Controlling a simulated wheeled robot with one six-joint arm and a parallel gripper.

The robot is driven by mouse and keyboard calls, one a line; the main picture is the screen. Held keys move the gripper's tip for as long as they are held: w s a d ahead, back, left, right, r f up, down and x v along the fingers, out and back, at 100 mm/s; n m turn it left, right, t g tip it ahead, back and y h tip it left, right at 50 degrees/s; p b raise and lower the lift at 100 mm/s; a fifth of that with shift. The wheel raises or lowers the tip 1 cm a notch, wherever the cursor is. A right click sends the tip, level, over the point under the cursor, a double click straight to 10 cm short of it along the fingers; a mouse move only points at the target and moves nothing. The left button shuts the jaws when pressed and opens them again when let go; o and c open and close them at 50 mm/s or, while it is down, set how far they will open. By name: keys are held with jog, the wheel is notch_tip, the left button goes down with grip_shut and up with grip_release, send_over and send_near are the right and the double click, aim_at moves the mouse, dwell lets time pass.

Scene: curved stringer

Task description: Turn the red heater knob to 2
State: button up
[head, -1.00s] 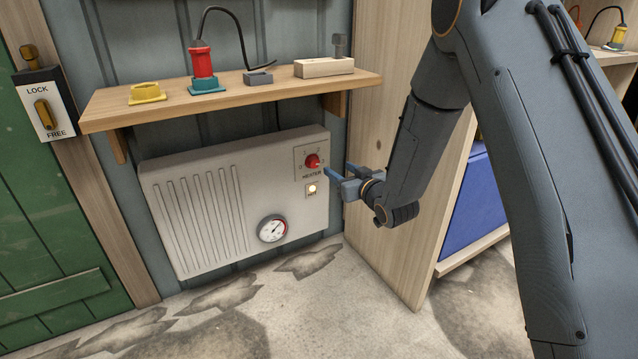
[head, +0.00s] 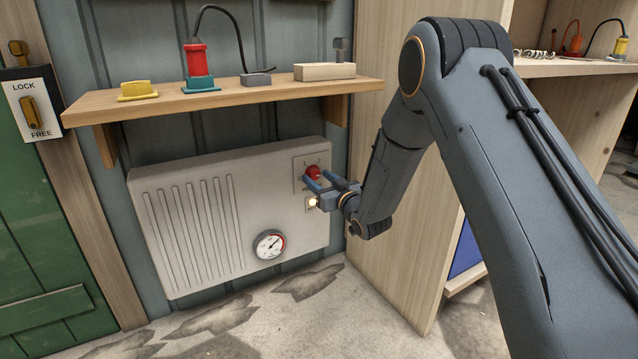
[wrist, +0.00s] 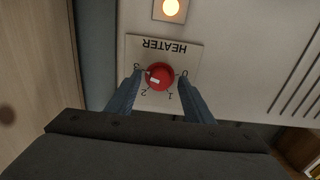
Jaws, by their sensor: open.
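The red heater knob (head: 312,172) is at the upper right of the white heater's front (head: 250,190). It also shows in the wrist view (wrist: 160,76), upside down, on a plate marked 0, 1, 2 and 3. Its white mark lies on the side towards 2 and 3; I cannot tell exactly which number it points at. My gripper (head: 317,180) is open in front of the heater. In the wrist view its fingers (wrist: 159,82) reach towards either side of the knob, with gaps showing. Part of the plate is hidden behind the fingers in the head view.
A lit lamp (head: 313,202) sits below the knob, and a round gauge (head: 269,244) is lower left. A wooden shelf (head: 240,96) with several items overhangs the heater. A wooden panel (head: 400,270) stands close on the right. The floor in front is clear.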

jog(key=shift+w, duration=0.1)
jog(key=c, duration=1)
jog(key=shift+c, duration=0.2)
jog(key=shift+n+p, duration=0.3)
jog(key=shift+n, duration=0.1)
jog(key=n+p, duration=0.2)
jog(key=shift+n, duration=0.4)
jog(key=n+p, duration=0.1)
jog(key=n, duration=0.2)
jog(key=shift+n+p, duration=0.3)
jog(key=shift+p, duration=0.1)
jog(key=n+p, duration=0.2)
jog(key=n, duration=0.4)
jog(key=shift+p, duration=0.4)
jog(key=shift+n, duration=0.4)
